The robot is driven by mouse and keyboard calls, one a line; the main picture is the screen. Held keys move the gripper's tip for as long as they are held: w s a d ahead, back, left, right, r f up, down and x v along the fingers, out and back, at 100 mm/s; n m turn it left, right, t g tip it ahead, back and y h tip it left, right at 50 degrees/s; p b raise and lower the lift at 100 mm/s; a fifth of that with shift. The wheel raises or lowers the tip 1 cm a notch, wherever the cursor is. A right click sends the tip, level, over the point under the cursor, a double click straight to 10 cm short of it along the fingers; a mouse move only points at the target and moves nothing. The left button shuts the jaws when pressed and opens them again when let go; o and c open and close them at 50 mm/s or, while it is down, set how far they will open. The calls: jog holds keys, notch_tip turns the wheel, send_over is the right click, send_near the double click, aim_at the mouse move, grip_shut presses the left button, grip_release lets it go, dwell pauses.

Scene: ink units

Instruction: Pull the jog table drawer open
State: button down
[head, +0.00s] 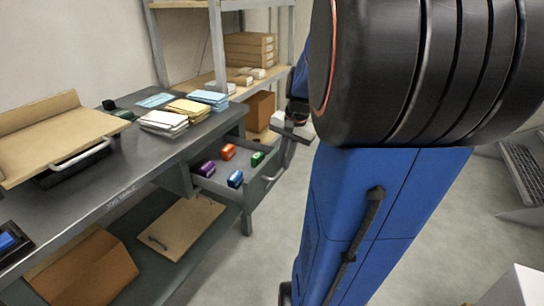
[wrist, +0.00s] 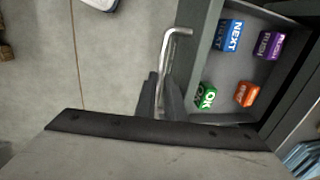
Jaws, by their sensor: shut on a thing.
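The jog table (head: 110,185) is a long grey bench on the left in the head view. Its grey drawer (head: 262,188) stands pulled out at the right end, with purple, orange, blue and green blocks inside. In the wrist view, the drawer front (wrist: 206,42) runs beside a silver bar handle (wrist: 170,45). My gripper (wrist: 163,82) is shut on the lower part of this handle. In the head view my gripper (head: 286,155) is small at the drawer front, and the handle is partly hidden there.
On the bench top are paper stacks (head: 164,122) and a tan board (head: 62,138) on a press. A lower shelf holds a cardboard box (head: 85,270). A rack with boxes (head: 250,48) stands behind. Grey floor is open in front of the drawer.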

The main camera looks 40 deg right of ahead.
jog(key=shift+s+d, duration=0.25)
jog(key=shift+s, duration=0.55)
jog(key=c, duration=1.8)
grip_release()
jog(key=shift+c, duration=0.2)
jog(key=shift+r, duration=0.1)
jog(key=s+d+r, duration=0.1)
jog(key=s+r, duration=0.2)
jog(key=r, duration=1.4)
jog(key=shift+f, duration=0.1)
